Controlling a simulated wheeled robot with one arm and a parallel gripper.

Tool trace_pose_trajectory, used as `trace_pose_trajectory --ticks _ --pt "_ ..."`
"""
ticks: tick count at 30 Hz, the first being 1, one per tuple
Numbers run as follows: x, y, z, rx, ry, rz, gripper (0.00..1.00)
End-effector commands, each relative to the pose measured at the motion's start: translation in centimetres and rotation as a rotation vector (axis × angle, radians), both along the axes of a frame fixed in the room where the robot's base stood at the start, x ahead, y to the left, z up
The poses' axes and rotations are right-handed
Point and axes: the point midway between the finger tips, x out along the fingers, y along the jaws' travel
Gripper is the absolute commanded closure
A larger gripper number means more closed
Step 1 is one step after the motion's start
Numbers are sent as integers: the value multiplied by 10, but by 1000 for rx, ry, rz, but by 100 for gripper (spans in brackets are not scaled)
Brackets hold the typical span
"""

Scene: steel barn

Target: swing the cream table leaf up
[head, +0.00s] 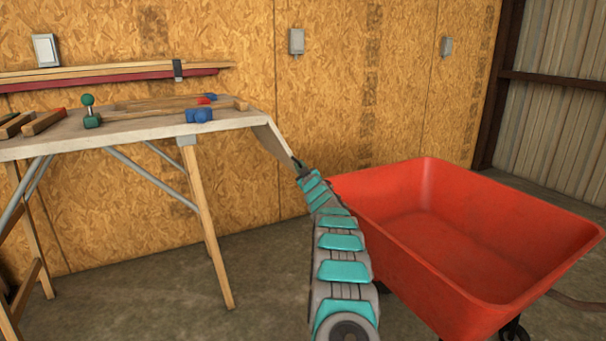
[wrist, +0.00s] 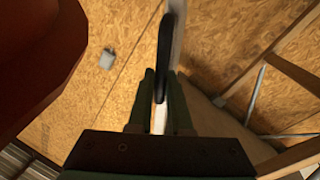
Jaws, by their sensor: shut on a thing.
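The cream table leaf (head: 273,141) slants down to the right from the right end of the workbench top (head: 150,124) in the head view. My gripper (head: 299,166) is at the leaf's lower outer end. In the wrist view my gripper's two fingers (wrist: 164,103) are closed around a thin edge, with a pale strip and a dark band showing between and beyond them. I take this to be the edge of the leaf. My arm hides part of the contact in the head view.
A red wheelbarrow (head: 425,218) stands close to the right of my arm. Blue, green and wooden items (head: 92,113) lie on the workbench, near the board wall (head: 340,80). The floor (head: 150,270) under the bench is clear around the wooden legs (head: 210,225).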

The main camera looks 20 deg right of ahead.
Motion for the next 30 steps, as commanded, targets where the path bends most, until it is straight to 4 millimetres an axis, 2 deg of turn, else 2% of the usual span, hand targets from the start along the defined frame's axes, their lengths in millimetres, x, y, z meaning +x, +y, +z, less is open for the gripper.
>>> trace_pose_trajectory --ticks 14,15,22,30 --pt "0 3 2 -17 -1 -1 100" --pt "0 3 2 -17 -1 -1 79" --pt "0 3 2 -17 -1 -1 54" --pt "0 3 2 -16 -1 -2 53"
